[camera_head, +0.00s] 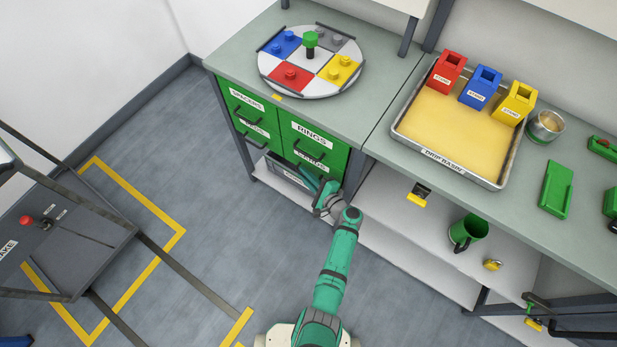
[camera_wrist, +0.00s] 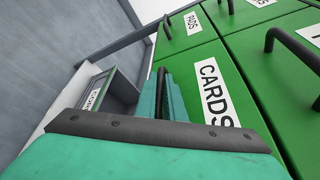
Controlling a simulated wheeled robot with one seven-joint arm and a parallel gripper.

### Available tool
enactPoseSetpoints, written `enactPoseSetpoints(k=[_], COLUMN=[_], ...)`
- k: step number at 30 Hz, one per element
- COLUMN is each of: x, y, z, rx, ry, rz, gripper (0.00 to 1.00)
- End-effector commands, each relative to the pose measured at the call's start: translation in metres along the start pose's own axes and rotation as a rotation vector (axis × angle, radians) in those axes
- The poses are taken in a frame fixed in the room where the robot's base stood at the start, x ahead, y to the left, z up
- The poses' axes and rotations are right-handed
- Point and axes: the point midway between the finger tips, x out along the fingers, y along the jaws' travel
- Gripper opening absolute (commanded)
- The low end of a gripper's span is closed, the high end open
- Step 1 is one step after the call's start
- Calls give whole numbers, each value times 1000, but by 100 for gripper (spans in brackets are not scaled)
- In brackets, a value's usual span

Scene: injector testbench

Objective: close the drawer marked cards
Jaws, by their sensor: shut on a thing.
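The drawer marked cards is the lower right green drawer of the cabinet; its label (camera_head: 313,162) shows only partly in the head view. In the wrist view its green front (camera_wrist: 240,100) and white CARDS label fill the right. A dark bar handle (camera_wrist: 161,78) stands between the teal fingers of my gripper (camera_wrist: 162,92), which is shut on it. In the head view my gripper (camera_head: 318,187) is low at the front of this drawer and hides part of it. I cannot tell from these views how far the drawer stands out.
The rings drawer (camera_head: 322,139) is directly above, and the spacers drawer (camera_head: 245,103) is upper left; both look shut. A grey labelled bin (camera_head: 292,176) sits under the cabinet. The worktop (camera_head: 235,62) overhangs above. Open floor (camera_head: 215,220) lies left of my arm.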

Motion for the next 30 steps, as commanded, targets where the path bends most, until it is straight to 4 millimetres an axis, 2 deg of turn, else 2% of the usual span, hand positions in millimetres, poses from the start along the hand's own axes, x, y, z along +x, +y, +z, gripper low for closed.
enactPoseSetpoints(k=[5,6,20,26,30], x=[1,1,-2,-27,-54], y=[-1,-2,-2,-1,-1], z=[-2,-2,-2,-2,-2], rx=[-6,-6,-4,-4,-4], ry=[8,8,6,9,9], rz=[1,0,-2,-2,-3], gripper=[0,16,16,16,16])
